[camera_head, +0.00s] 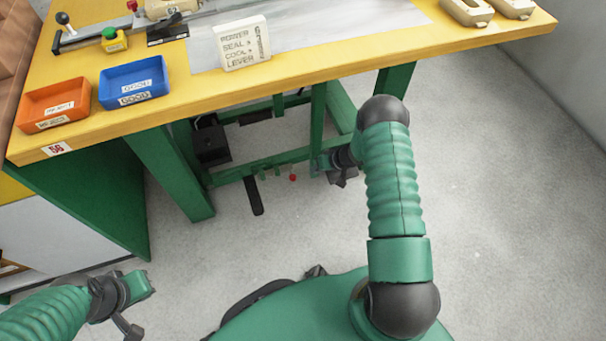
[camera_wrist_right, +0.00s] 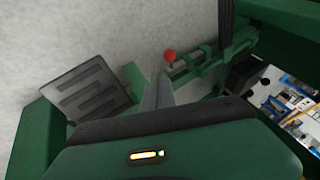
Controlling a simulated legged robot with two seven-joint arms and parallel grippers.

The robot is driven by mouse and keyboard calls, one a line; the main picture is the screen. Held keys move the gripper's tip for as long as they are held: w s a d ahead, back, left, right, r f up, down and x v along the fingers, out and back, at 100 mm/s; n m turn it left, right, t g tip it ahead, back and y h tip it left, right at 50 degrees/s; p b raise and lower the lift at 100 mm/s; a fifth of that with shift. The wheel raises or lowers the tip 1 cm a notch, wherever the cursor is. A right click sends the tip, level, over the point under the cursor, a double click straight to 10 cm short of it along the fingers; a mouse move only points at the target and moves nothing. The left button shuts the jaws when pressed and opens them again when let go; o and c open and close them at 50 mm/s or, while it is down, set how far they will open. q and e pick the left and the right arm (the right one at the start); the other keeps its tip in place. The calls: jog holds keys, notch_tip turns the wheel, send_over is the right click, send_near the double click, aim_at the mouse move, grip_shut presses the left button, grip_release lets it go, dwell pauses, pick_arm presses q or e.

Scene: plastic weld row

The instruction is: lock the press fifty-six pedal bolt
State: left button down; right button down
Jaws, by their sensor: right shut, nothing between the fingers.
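The pedal bolt has a red ball knob (camera_head: 293,177) under the table, on the green lower rail. In the right wrist view the red knob (camera_wrist_right: 169,56) stands on a short stem beside a bolt bar (camera_wrist_right: 194,62), just beyond my fingertips. A black ribbed pedal (camera_wrist_right: 88,90) is to its left there; a black pedal part (camera_head: 254,195) hangs below the rail in the head view. My right gripper (camera_head: 322,164) is under the table, right of the knob; its fingers (camera_wrist_right: 159,92) are shut and empty, apart from the knob. My left gripper (camera_head: 138,300) is low at left, away from the table.
The yellow table (camera_head: 330,67) overhangs the right gripper, with green legs (camera_head: 172,170) and rails around it. On top are an orange tray (camera_head: 50,121), a blue tray (camera_head: 105,103) and an instruction block (camera_head: 263,61). The floor at right is clear.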

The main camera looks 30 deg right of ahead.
jog(key=shift+a, duration=0.15)
jog(key=b+x, duration=0.7)
jog(key=x, duration=0.3)
jog(key=shift+w+r, duration=0.1)
jog(key=w+a+p, duration=0.1)
jog(key=a+p, duration=0.1)
jog(key=a, duration=0.5)
jog(key=shift+w+a+p, duration=0.2)
jog(key=shift+w+p, duration=0.15)
